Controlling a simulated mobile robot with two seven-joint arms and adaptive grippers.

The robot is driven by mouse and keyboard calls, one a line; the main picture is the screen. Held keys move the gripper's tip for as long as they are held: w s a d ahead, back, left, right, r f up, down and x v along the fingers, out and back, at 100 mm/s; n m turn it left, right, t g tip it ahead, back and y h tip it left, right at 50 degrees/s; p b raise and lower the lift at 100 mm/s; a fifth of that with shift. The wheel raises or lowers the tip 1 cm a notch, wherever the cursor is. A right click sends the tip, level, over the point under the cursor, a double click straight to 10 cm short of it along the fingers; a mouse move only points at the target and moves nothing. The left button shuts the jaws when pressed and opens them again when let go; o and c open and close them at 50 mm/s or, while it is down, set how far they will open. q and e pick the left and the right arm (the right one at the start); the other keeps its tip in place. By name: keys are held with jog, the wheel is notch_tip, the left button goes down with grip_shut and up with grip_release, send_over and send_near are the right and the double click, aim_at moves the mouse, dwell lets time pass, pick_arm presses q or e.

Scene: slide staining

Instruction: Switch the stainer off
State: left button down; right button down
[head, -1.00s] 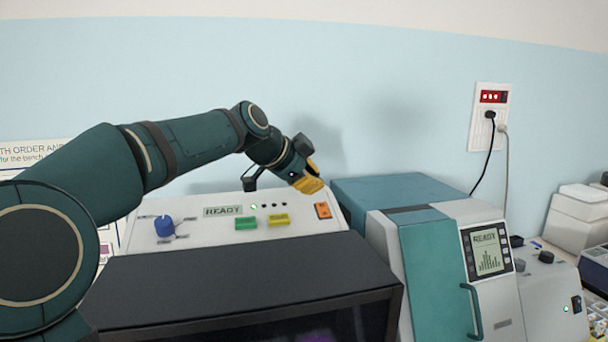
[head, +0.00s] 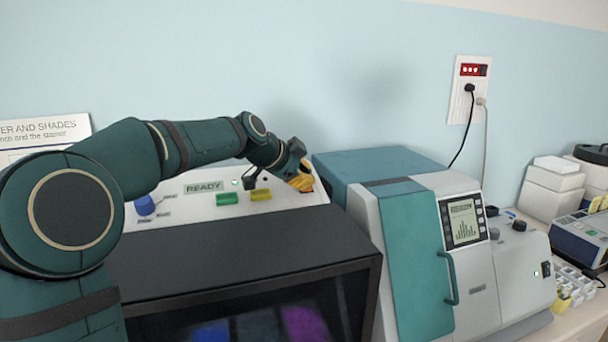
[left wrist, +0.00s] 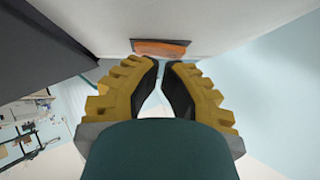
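The stainer (head: 240,252) has a white sloped panel on top, with a READY display (head: 203,187), a lit green lamp, a blue knob (head: 145,205), a green button (head: 227,199) and a yellow button (head: 261,195). Its orange switch (left wrist: 160,47) is straight ahead of my fingertips in the left wrist view. In the head view my gripper largely hides it. My left gripper (head: 302,184) is at the panel's right end, its yellow fingers nearly together with nothing between them. I cannot tell whether they touch the switch. My right gripper is not in view.
A teal and white machine (head: 415,240) with its own READY screen stands close to the right of the stainer. A wall socket (head: 468,90) with plugged-in cables is behind it. White boxes (head: 552,190) stand farther right. The wall above the panel is clear.

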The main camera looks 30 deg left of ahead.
pick_arm(q)
jog(key=shift+w+a+f, duration=0.15)
jog(key=shift+a+f, duration=0.05)
jog(key=shift+a, duration=0.05)
jog(key=shift+w+a+n+g+h+p, duration=0.15)
jog(key=shift+n+g+h+p, duration=0.35)
jog(key=shift+g+h+p, duration=0.3)
jog(key=shift+f, duration=0.15)
jog(key=shift+s+d+f+b, duration=0.25)
jog(key=shift+d+f+b, duration=0.05)
jog(key=shift+b, duration=0.35)
jog(key=shift+s+d+f+b, duration=0.15)
jog(key=shift+s+d+b, duration=0.2)
